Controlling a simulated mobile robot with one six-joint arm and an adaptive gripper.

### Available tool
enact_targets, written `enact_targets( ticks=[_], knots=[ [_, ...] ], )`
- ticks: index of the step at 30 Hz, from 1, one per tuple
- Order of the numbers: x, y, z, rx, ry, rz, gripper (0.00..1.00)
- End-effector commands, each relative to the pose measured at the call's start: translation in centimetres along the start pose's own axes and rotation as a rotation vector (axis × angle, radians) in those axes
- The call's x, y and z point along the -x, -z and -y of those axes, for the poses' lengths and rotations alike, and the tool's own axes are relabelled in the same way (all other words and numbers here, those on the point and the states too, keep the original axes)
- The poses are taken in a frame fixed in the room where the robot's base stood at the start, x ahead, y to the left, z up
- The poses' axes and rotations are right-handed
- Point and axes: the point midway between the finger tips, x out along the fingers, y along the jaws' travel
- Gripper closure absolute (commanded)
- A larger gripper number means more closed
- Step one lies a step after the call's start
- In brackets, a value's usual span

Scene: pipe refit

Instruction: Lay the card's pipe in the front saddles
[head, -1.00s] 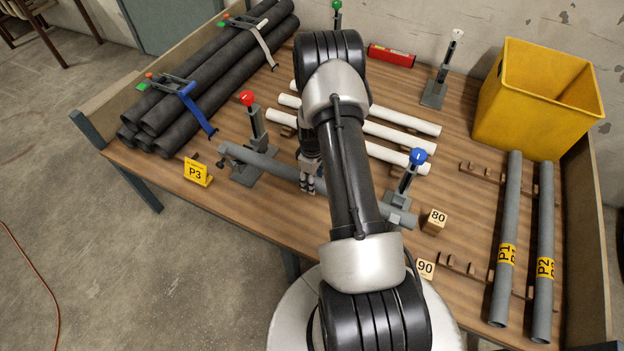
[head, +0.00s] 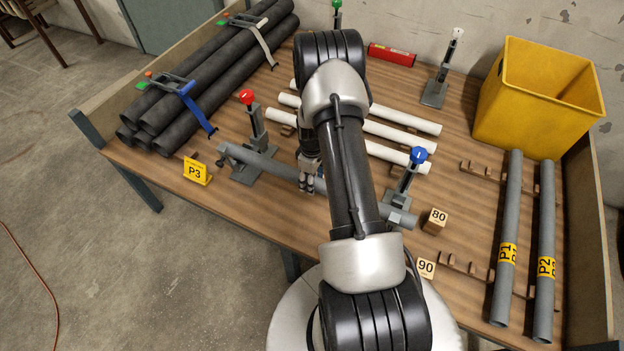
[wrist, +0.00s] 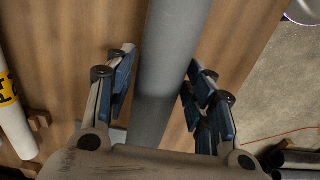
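A plain grey pipe (head: 262,164) lies across the front of the table, spanning the red-handled clamp (head: 247,130) and the blue-handled clamp (head: 405,186). It appears to rest at both clamp stands; the saddle contact is too small to confirm. Both clamp handles stand upright. My gripper (head: 311,184) is down at the pipe's middle. In the wrist view its fingers (wrist: 160,90) stand on either side of the pipe (wrist: 172,60), with a gap visible at the left pad, so it looks open. My arm hides part of the pipe. The yellow card (head: 197,172) reads P3.
Grey pipes P1 (head: 509,220) and P2 (head: 546,230) lie on wooden racks at right. White pipes (head: 405,128) lie behind. Blocks 80 (head: 436,220) and 90 (head: 426,268) stand near the blue clamp. A yellow bin (head: 535,100) and strapped dark pipes (head: 205,65) fill the back corners.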

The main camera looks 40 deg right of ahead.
Motion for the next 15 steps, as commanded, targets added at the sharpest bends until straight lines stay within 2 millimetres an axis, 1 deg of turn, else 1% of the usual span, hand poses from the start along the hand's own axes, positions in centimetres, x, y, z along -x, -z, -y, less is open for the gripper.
enact_targets(
  ticks=[1,5,15],
  knots=[
    [-0.01,0.00,0.00,0.000,0.000,0.000,0.45],
    [-0.02,-0.01,0.02,0.000,0.000,0.000,0.36],
    [0.08,-0.04,0.05,0.000,0.001,0.001,0.36]
  ],
)
